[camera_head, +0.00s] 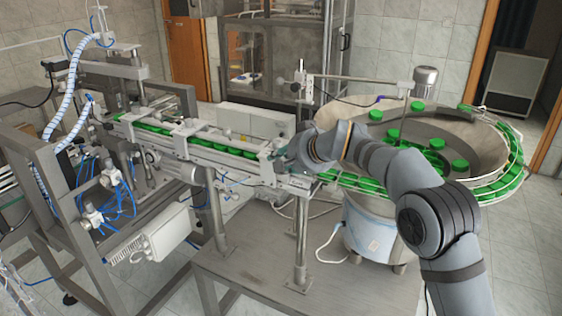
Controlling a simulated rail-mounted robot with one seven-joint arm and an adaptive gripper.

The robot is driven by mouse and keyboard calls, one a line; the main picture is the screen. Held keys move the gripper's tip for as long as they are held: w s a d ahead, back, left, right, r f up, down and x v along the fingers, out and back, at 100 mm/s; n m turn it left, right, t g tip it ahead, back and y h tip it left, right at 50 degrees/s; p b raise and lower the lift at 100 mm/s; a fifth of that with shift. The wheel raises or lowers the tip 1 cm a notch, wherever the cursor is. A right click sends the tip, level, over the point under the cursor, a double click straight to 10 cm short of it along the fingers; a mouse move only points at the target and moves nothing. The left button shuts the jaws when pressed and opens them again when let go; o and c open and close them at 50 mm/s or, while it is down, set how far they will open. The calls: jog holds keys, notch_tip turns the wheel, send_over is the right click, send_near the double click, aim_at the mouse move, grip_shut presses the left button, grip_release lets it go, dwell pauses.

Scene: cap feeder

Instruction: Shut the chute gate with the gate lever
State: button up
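The chute (195,139) is a pale rail that slopes across the middle of the view, with green caps (229,142) in a row along it. My gripper (279,161) is at the right part of the chute, close to the bracket there. It is small and dark in this view, so I cannot tell whether its fingers are open or shut, or whether they touch anything. I cannot make out the gate or its lever; my gripper and wrist cover part of that area. My arm reaches in from the lower right.
A round bowl feeder (480,143) with green caps stands at the right, with a curved track of caps around it. A metal post (301,240) rises from the grey table (255,268) beneath the chute. A machine frame (50,190) with blue hoses stands at the left.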

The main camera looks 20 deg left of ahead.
jog(key=o, duration=0.4)
jog(key=shift+r, duration=0.1)
jog(key=v, duration=1.2)
jog(key=x, duration=1.2)
jog(key=shift+w, duration=0.1)
jog(key=shift+a, duration=0.1)
